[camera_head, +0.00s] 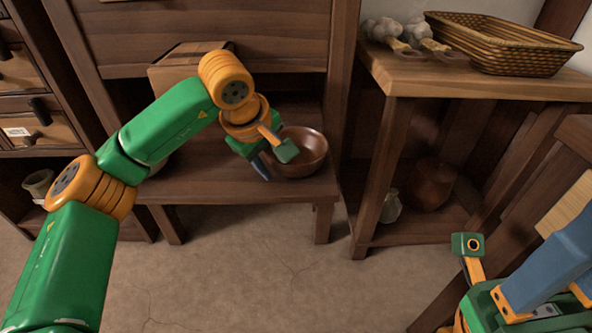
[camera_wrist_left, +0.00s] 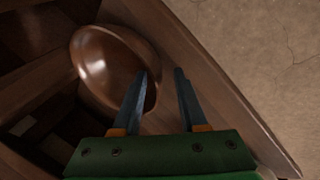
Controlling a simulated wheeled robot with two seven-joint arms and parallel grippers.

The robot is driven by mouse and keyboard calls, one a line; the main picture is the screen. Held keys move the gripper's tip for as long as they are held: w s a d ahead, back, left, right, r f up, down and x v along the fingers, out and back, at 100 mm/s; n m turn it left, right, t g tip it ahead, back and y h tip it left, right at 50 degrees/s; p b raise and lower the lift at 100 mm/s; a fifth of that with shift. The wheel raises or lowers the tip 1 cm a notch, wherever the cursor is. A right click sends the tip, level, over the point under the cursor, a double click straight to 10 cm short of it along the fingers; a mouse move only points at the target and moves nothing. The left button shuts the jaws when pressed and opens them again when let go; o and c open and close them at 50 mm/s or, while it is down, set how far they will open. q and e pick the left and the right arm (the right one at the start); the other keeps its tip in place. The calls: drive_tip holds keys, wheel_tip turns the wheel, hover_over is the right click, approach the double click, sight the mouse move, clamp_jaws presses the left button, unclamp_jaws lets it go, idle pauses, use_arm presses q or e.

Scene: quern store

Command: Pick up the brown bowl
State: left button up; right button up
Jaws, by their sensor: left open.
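The brown bowl (camera_head: 308,152) is round, glossy and upright on the low wooden shelf (camera_head: 240,192) in the head view. My left gripper (camera_head: 276,166) is open and empty at the bowl's left side, hiding part of its rim. In the left wrist view the bowl (camera_wrist_left: 105,62) lies at upper left. There, one finger of the gripper (camera_wrist_left: 162,72) overlaps the bowl and the other shows just outside its rim. I cannot tell whether a finger touches it. Part of my right arm (camera_head: 520,295) shows at lower right; its jaw state is unclear.
A cardboard box (camera_head: 182,70) stands behind my left arm on the low shelf. A wooden stand (camera_head: 480,78) at right bears a woven basket (camera_head: 500,45) and garlic bulbs (camera_head: 385,30). A jar (camera_head: 390,207) and a brown pot (camera_head: 430,184) sit beneath. The floor in front is clear.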

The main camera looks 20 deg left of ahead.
use_arm(q)
drive_tip(key=shift+w+f, duration=0.2)
drive_tip(key=shift+f, duration=0.25)
drive_tip(key=shift+r, duration=0.1)
clamp_jaws()
drive_tip(key=shift+d, duration=0.1)
idle(0.9)
